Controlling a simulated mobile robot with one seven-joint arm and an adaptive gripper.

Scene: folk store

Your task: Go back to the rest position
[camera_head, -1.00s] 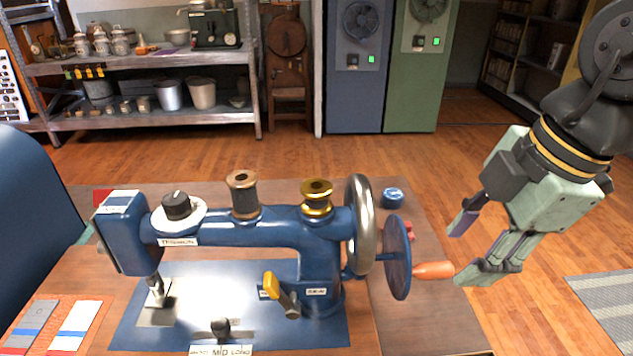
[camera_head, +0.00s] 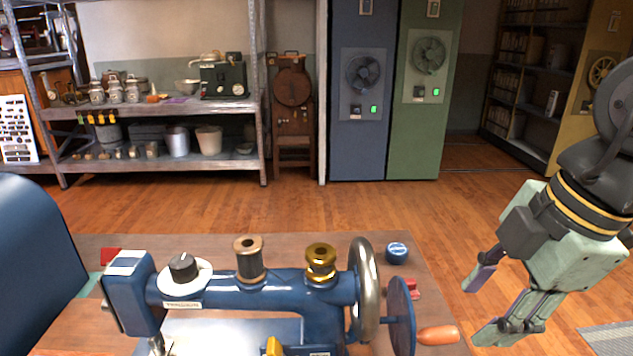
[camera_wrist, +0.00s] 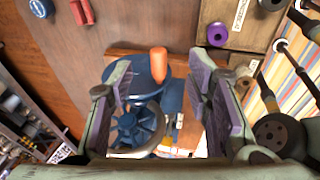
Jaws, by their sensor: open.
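My gripper (camera_head: 482,306) hangs at the right of the head view, beside the sewing machine's hand crank. Its two fingers are spread apart with nothing between them. In the wrist view my gripper (camera_wrist: 170,105) shows open fingers on either side, with the crank's orange handle (camera_wrist: 158,62) and blue wheel seen beyond, between them. The blue sewing machine (camera_head: 290,290) stands on the wooden table. Its orange crank handle (camera_head: 438,335) points right and lies just left of my lower finger, apparently clear of it. The machine's lower part is cut off by the head view's bottom edge.
The table (camera_head: 420,270) also holds a blue round tin (camera_head: 397,252) behind the wheel. Metal shelves (camera_head: 160,108) with jars and pots stand at the back left. Blue and green cabinets (camera_head: 425,110) stand behind. Wooden floor (camera_head: 330,208) between table and shelves is open.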

